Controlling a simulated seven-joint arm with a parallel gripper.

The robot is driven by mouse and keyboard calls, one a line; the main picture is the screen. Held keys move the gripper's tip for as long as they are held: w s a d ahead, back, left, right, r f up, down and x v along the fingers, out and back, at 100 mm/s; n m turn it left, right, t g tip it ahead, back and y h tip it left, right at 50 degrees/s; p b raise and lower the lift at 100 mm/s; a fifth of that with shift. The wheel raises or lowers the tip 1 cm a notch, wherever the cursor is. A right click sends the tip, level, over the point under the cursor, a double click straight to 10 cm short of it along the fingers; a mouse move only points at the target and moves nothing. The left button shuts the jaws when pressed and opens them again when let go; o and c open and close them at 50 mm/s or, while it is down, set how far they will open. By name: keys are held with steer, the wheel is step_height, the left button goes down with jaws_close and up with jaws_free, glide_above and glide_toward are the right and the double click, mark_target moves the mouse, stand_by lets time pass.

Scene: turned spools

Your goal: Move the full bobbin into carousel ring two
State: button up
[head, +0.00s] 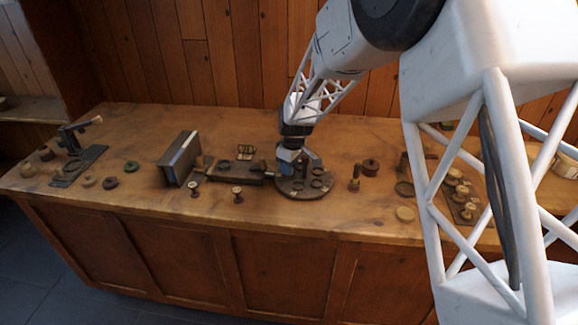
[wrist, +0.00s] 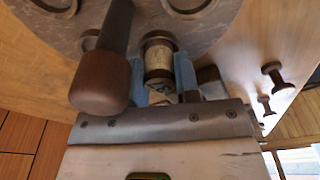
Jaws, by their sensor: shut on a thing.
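The bobbin (wrist: 159,60), wound with cream thread between dark ends, is between the two blue fingers of my gripper (wrist: 161,72) in the wrist view. My gripper (head: 287,156) is shut on it, over the left back part of the round carousel (head: 297,194) in the head view. The bobbin is hidden there. Rings show on the carousel in the wrist view, one of them at the top (wrist: 188,8). The bobbin's far end is at the disc, but I cannot tell whether it sits inside a ring. Ring numbers are not readable.
The carousel's dark post with a brown knob (wrist: 98,82) stands close left of my fingers. A grey upright box (head: 180,160) stands further left.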

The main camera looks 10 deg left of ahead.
stand_by(0.3)
steer(key=o, duration=1)
steer(key=shift+r, duration=0.15)
steer(key=shift+r, duration=4.1)
